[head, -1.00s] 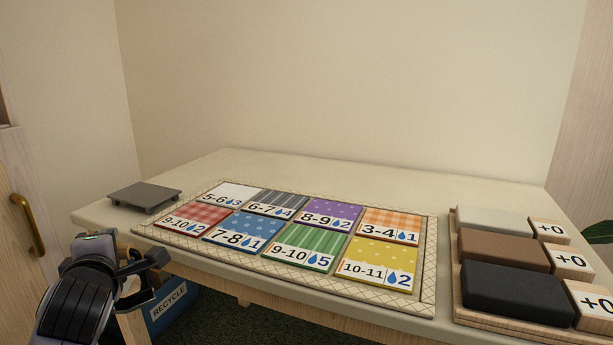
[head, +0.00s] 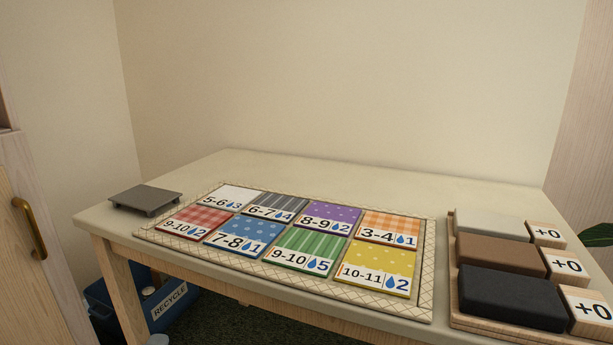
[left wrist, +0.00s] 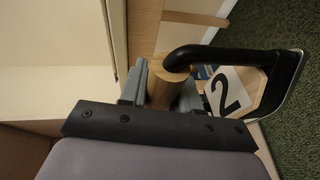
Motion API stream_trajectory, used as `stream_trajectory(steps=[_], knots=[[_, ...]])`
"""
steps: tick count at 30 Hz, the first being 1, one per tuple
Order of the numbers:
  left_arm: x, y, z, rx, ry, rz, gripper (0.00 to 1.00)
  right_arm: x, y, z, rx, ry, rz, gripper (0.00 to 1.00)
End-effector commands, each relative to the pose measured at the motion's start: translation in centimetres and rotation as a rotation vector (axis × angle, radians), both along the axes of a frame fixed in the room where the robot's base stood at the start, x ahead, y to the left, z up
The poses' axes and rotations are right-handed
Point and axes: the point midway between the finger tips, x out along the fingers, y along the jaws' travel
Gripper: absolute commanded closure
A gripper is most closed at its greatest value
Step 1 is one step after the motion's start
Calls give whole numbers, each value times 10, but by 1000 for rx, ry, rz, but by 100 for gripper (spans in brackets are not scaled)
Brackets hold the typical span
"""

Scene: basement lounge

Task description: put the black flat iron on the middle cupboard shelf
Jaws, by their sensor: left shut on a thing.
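In the left wrist view my left gripper (left wrist: 160,92) is shut on the wooden grip of the black flat iron (left wrist: 240,55). The iron's black curved part reaches out to the right of the fingers. Much of the iron's body is hidden or out of frame. A wooden tag with a "2" (left wrist: 232,93) shows just below the black part. Wooden cupboard-like panelling with a brass handle (head: 28,225) stands at the left edge of the head view. The middle shelf cannot be made out. My right gripper is in neither view.
A table (head: 370,170) carries a quilted mat (head: 432,270) with several numbered cloth cards, a small grey stand (head: 146,198) and a wooden tray (head: 470,322) of three blocks with "+0" tags. A blue recycle bin (head: 172,305) stands under the table's left end. Green carpet (left wrist: 275,25) shows beside the iron.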

Motion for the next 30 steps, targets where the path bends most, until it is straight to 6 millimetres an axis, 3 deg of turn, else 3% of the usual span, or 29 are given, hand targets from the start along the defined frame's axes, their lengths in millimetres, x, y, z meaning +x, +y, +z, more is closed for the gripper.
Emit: stream_trajectory(steps=[1,30], knots=[[0,0,15,-1,-4,-1,100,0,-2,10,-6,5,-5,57],[1,0,156,-2,-4,2,100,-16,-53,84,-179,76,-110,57]])
